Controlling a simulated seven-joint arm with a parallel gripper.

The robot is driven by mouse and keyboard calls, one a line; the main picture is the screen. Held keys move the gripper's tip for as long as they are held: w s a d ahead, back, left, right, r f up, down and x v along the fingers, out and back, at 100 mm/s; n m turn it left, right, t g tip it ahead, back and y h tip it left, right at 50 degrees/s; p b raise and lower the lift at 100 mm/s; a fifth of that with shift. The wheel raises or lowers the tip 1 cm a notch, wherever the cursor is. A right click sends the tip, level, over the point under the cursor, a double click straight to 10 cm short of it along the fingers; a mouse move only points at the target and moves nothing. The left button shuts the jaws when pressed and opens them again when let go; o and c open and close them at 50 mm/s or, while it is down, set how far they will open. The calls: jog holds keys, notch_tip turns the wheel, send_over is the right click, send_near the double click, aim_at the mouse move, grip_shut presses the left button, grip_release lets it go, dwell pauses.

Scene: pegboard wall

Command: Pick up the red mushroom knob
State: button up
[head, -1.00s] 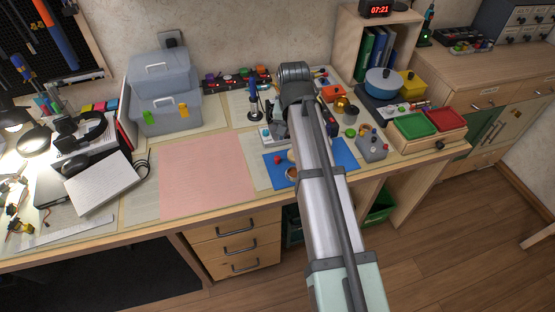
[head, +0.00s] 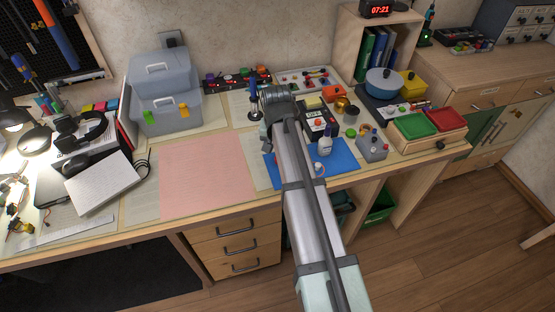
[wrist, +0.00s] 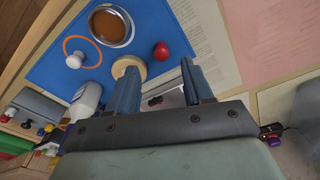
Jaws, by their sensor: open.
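The red mushroom knob (wrist: 161,51) shows in the wrist view as a small, round red top on a blue mat (wrist: 178,42), near the mat's edge. In the head view I cannot make it out near my arm; the mat (head: 346,158) shows there in part. My gripper (wrist: 161,84) is open and empty. In the wrist view the knob appears beyond the fingertips, between their lines and apart from both. In the head view my gripper (head: 267,143) hangs above the mat's left end.
In the wrist view, a round tan piece (wrist: 129,67), a metal dish of brown contents (wrist: 111,26), an orange ring (wrist: 69,41) and a white knob (wrist: 75,60) are close by. A white bottle (head: 325,146) stands on the mat. The pink sheet (head: 205,175) is clear.

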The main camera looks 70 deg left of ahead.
jog(key=shift+w+a+f, duration=0.1)
jog(key=shift+a+f, duration=0.15)
jog(key=shift+f, duration=1.05)
jog(key=shift+a+f, duration=0.2)
jog(key=shift+f, duration=1.1)
jog(key=shift+c, duration=0.2)
grip_shut()
